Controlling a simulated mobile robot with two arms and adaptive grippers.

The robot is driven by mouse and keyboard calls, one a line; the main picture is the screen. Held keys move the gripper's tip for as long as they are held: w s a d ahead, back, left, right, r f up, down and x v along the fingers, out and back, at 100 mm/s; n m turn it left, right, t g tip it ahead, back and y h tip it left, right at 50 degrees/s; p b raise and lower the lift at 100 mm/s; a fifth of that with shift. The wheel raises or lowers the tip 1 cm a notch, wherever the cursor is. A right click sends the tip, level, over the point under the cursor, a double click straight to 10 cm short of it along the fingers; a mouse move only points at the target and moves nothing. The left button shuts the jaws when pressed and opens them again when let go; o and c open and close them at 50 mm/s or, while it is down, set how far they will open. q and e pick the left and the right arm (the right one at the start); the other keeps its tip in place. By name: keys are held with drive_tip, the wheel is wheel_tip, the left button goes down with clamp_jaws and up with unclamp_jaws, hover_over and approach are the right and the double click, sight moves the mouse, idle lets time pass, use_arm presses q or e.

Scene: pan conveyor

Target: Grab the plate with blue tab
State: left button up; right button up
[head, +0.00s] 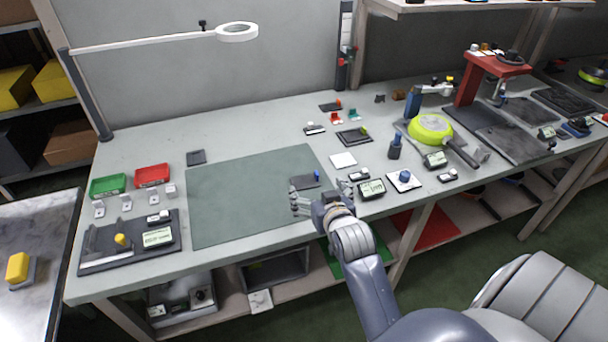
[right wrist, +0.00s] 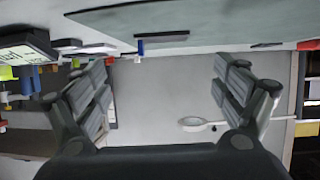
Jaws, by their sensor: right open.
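The dark plate (head: 301,183) with a blue tab (head: 318,174) lies on the workbench at the right edge of the green mat. In the right wrist view, which is upside down, the thin plate (right wrist: 163,37) and its blue tab (right wrist: 140,49) show near the top, on the bench side. My right gripper (head: 296,201) is just in front of the plate, with its fingers spread and pointing left. In the right wrist view the gripper (right wrist: 163,75) has its two fingers wide apart with nothing between them. My left gripper is not in view.
The green mat (head: 240,205) left of the gripper is bare. A small display box (head: 371,189) and a white plate with a blue knob (head: 404,181) stand close on the right. A white square (head: 343,160) lies behind. Dark plates with green (head: 353,138) and red (head: 328,107) tabs lie farther back.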

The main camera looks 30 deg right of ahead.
sight(306, 185)
drive_tip(key=x, duration=0.4)
drive_tip(key=shift+w, duration=0.15)
drive_tip(key=x, duration=0.4)
drive_tip(key=shift+w+p, duration=0.35)
drive_tip(key=shift+w, duration=0.05)
drive_tip(key=shift+w+f, duration=0.1)
drive_tip(key=shift+w, duration=0.1)
drive_tip(key=shift+d, duration=0.1)
drive_tip(key=c, duration=0.4)
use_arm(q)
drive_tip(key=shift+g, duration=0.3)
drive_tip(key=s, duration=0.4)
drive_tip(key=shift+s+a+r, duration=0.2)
use_arm(e)
drive_tip(key=c, duration=0.8)
